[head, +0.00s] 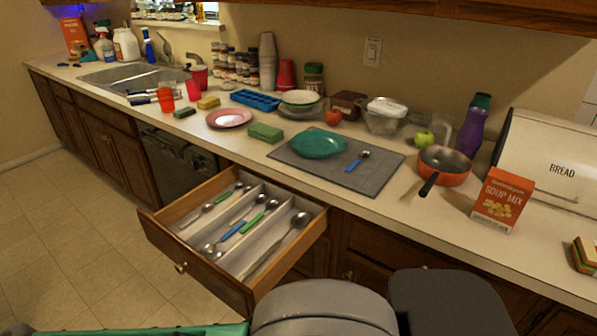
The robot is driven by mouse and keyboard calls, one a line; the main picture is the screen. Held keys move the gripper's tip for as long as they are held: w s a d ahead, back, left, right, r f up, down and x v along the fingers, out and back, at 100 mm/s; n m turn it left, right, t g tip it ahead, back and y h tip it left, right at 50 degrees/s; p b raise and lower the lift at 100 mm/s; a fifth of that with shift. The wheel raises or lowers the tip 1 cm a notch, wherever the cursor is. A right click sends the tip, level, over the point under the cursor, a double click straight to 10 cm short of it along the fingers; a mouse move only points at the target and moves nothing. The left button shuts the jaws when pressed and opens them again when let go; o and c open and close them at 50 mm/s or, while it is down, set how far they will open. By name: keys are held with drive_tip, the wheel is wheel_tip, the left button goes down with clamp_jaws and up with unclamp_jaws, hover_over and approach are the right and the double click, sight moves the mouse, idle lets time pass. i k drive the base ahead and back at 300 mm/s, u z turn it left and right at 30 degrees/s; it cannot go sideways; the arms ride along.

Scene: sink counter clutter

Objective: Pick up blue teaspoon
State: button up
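A small spoon with a blue handle (354,164) lies on the grey mat (381,173) on the counter, just right of a teal oval plate (318,144). Another blue-handled spoon (234,230) lies in the open drawer (316,233), in the middle part between dividers, among green-handled and metal spoons. I cannot tell from their size which of the two is the teaspoon. My gripper is not in view; only dark grey rounded parts of my arm show at the bottom edge.
The drawer juts out from the counter front. Right of the mat stand an orange pan (444,161), a soup mix box (502,200) and a bread box (549,158). An apple (424,139) and a glass bowl (381,121) stand behind the mat. The counter in front of the pan is bare.

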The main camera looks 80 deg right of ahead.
sight(364, 154)
drive_tip(key=z, duration=0.1)
drive_tip(key=k, duration=0.2)
drive_tip(key=u, duration=1.35)
drive_tip(key=i, duration=0.7)
drive_tip(key=z, duration=4.65)
drive_tip(key=i, duration=0.45)
drive_tip(key=z, duration=0.25)
